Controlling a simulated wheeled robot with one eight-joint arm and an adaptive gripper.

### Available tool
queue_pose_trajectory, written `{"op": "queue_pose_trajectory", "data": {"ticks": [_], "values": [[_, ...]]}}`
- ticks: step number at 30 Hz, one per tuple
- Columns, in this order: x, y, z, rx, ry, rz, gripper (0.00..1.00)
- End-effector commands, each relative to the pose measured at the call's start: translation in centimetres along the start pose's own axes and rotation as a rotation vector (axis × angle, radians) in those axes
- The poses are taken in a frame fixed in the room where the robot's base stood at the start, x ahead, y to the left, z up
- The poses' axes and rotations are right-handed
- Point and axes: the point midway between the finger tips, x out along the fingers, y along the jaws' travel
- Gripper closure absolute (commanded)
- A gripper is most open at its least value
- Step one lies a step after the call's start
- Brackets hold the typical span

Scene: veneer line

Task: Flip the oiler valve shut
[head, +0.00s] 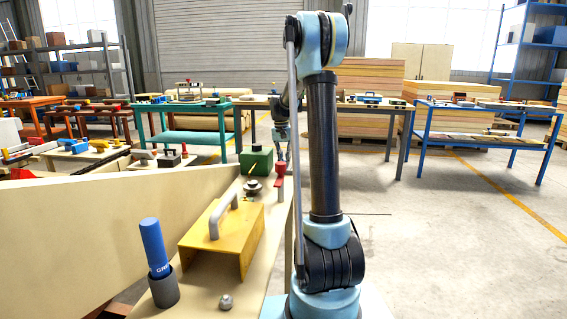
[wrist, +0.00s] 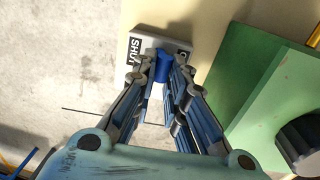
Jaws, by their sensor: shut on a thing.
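The oiler valve shows in the wrist view as a pale plate (wrist: 149,44) with a black SHUT label (wrist: 135,52) on its left and a blue handle (wrist: 163,66) at its middle. A second dark label at the plate's right is mostly hidden by a finger. My gripper (wrist: 161,76) has its fingertips on both sides of the blue handle and is shut on it. In the head view my gripper (head: 282,150) is low beside the green box, too small to show the handle clearly.
The green box (head: 256,160) stands close beside my gripper and fills the right of the wrist view. A red fitting (head: 280,170), a yellow cover (head: 200,240) with a grey handle and a blue grease bottle (head: 154,248) are nearer on the bench. Open floor (head: 430,220) lies right.

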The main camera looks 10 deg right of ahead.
Motion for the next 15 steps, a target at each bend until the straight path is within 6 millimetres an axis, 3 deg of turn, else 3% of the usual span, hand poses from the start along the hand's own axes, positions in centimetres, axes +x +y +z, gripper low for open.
{"op": "queue_pose_trajectory", "data": {"ticks": [15], "values": [[0.1, 1.9, 0.0, 0.004, 0.001, -0.389, 1.00]]}}
